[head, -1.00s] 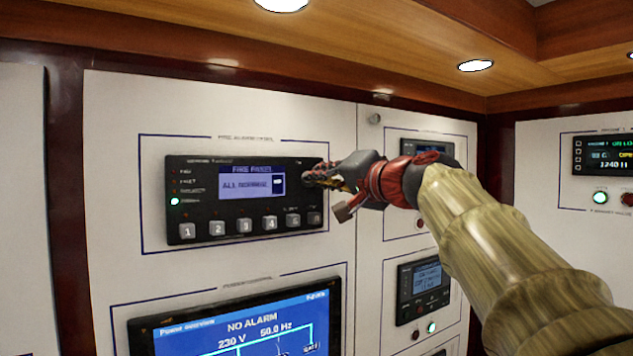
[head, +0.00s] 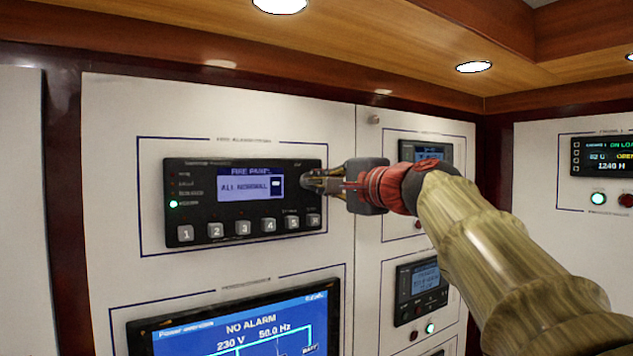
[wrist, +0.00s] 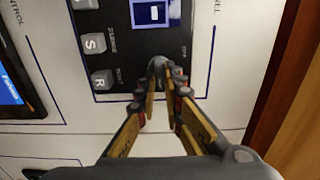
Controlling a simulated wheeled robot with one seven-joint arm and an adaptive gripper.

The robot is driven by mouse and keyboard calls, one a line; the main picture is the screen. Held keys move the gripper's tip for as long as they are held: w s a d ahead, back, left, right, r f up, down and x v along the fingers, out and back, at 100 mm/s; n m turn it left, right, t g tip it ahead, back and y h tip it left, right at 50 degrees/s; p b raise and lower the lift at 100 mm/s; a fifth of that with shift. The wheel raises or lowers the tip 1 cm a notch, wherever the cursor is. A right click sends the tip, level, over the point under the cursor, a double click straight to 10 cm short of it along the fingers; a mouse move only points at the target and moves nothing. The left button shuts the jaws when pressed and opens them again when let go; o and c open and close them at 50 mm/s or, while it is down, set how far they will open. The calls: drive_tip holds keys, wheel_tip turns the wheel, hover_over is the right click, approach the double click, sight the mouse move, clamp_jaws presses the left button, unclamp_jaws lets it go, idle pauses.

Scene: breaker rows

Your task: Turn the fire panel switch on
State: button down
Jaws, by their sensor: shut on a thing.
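The fire panel (head: 205,210) is a black unit on the white wall, with a lit screen reading "FIRE PANEL, ALL NORMAL", a row of numbered buttons and a green light at its left. My gripper (head: 312,181) is at the panel's right end, reaching in from the right. In the wrist view my gripper (wrist: 162,88) has its fingertips closed around a small grey knob (wrist: 158,66) on the panel face, beside the screen. The fingers hide most of the knob, so its pointer position cannot be told.
A larger blue "NO ALARM" display (head: 240,325) sits below the panel. Smaller control units (head: 422,290) are on the wall section to the right. A wooden ledge (head: 400,60) with ceiling lights runs above. The wall around the panel is flat.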

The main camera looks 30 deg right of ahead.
drive_tip(key=shift+f, duration=0.1)
idle(0.3)
drive_tip(key=c, duration=1.9)
unclamp_jaws()
drive_tip(key=s, duration=0.7)
drive_tip(key=shift+s+d, duration=0.15)
drive_tip(key=shift+s, duration=0.15)
